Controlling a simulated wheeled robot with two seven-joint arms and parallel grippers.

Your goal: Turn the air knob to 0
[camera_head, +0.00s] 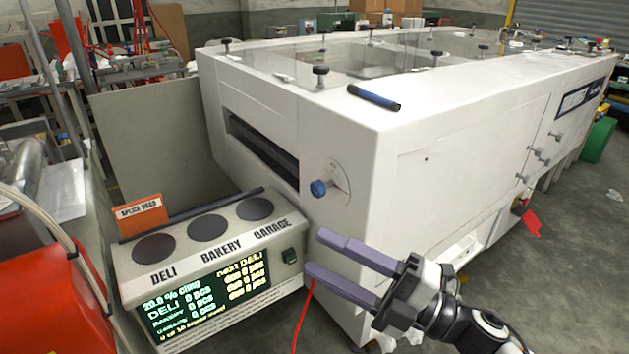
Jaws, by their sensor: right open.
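The air knob (319,188) is a small blue knob on the near end face of a large white machine (440,155). A round dial plate (338,180) with fine markings sits behind it. The markings are too small to read, so I cannot tell the knob's setting. My right gripper (314,254) comes in from the lower right. Its two purple-grey fingers are spread apart and empty, pointing left. They are below the knob and do not touch it. My left gripper is not in view.
A control box (215,260) with three dark round pads and a green-text display stands left of the gripper. An orange sign (138,212) stands on its back left. A red cable (301,318) hangs beside the box. A blue-black marker-like rod (374,97) lies on the machine top.

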